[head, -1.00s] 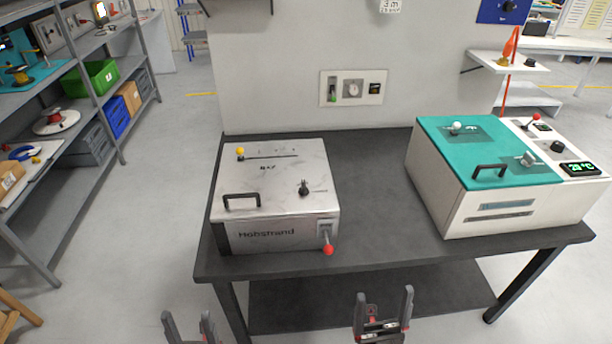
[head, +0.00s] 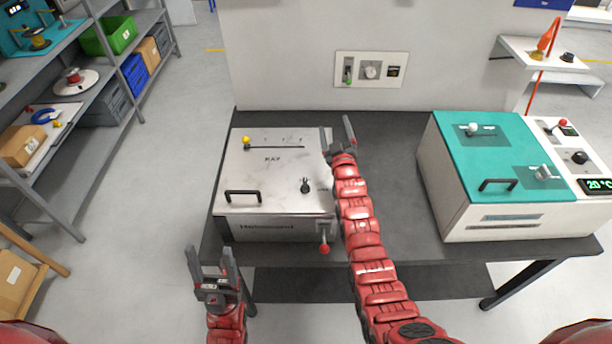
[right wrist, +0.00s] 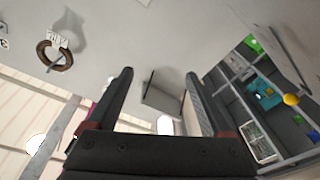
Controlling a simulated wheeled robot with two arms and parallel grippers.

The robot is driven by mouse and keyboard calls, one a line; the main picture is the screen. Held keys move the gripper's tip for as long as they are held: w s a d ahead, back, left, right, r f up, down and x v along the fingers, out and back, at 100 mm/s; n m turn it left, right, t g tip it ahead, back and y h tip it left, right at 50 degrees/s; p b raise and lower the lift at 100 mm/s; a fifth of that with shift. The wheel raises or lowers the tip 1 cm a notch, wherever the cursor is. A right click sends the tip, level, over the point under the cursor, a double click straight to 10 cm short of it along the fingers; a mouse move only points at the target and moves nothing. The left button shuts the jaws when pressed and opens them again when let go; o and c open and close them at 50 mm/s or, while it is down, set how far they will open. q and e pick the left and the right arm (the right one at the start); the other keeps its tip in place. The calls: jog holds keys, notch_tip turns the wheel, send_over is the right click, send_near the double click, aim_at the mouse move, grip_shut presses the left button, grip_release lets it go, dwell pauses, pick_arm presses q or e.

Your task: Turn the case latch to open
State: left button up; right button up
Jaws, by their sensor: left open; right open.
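A metal case (head: 262,166) stands at the left of the dark table. Its lid has a black handle (head: 243,196), a black turn knob (head: 305,186) and a yellow-knobbed slider (head: 246,140). A red-tipped lever (head: 324,247) hangs at its front right. I cannot tell for sure which part is the latch. My right gripper (head: 338,131) is open and empty, above the case's far right edge. In the right wrist view its open fingers (right wrist: 160,82) show nothing between them. My left gripper (head: 210,257) is open and empty, in front of the table below the case.
A white box with a teal lid (head: 455,145) stands at the table's right. The table (head: 392,165) is bare between it and the case. A wall panel (head: 371,70) is behind. Shelves (head: 92,100) stand at the left. My right arm hides part of the case's right side.

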jog(key=w+a+f+n+g, duration=0.1)
jog(key=w+a+n+g, duration=0.4)
jog(key=a+g, duration=0.3)
jog(key=s+r+n+g+h, duration=0.1)
jog(key=s+r+n+g, duration=0.3)
jog(key=s, duration=0.5)
jog(key=s+r+n+g+h, duration=0.1)
jog(key=s+r+g, duration=0.5)
jog(key=s, duration=0.2)
jog(key=b, duration=0.6)
send_over(305, 182)
notch_tip(305, 182, down, 7)
jog(key=shift+n+g, duration=0.3)
jog(key=shift+g, duration=0.1)
notch_tip(305, 182, down, 9)
jog(key=shift+p, duration=0.95)
jog(key=shift+f, duration=0.5)
